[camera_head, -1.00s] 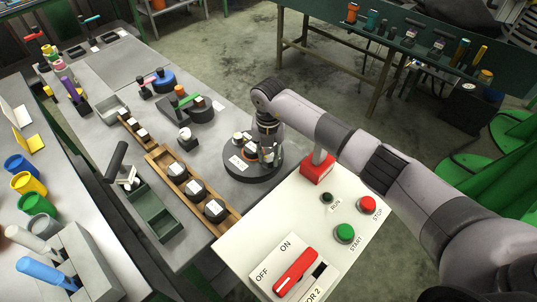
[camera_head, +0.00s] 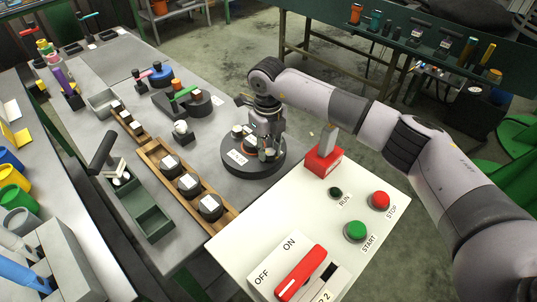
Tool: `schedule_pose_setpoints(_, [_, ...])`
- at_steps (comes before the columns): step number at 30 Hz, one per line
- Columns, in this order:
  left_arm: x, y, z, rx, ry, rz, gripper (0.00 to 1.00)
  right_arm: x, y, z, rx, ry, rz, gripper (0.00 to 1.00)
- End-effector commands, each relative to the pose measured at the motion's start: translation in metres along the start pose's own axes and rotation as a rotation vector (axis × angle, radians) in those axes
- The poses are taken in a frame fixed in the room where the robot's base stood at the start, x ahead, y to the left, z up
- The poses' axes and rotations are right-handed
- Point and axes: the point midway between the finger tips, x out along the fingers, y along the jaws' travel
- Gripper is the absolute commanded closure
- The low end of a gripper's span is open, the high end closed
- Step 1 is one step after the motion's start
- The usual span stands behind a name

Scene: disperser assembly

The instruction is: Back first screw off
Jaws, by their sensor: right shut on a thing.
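A dark round fixture (camera_head: 258,174) with a white label stands near the right edge of the grey workbench. Small parts stand on it, including one with a pale top at its left side. My right gripper (camera_head: 268,152) points down over the right half of this fixture, with its fingers low among the parts. It is shut on a small piece, which I take to be the screw; the fingers hide it, so its shape and whether it is still seated cannot be told. My left gripper is not in view.
A control panel (camera_head: 225,243) with START and STOP buttons and a red switch stands close in front. A wooden tray (camera_head: 152,155) with dark white-topped parts and a green bin (camera_head: 154,224) lie left of the fixture. A dark-handled tool (camera_head: 102,152) stands there too.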

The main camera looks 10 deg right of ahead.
Motion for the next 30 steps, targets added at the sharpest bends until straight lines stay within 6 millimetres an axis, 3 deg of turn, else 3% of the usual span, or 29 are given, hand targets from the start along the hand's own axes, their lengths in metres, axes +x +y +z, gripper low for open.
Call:
schedule_pose_setpoints(3, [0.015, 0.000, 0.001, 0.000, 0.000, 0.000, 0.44, 0.003, 0.000, 0.001, -0.100, -0.004, -0.002, 1.00])
schedule_pose_setpoints(12, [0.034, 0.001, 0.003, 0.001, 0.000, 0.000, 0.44, 0.001, 0.002, 0.001, -0.303, -0.004, -0.002, 1.00])
schedule_pose_setpoints(30, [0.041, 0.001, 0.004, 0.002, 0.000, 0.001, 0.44, -0.001, 0.003, 0.000, -0.416, -0.003, -0.001, 1.00])
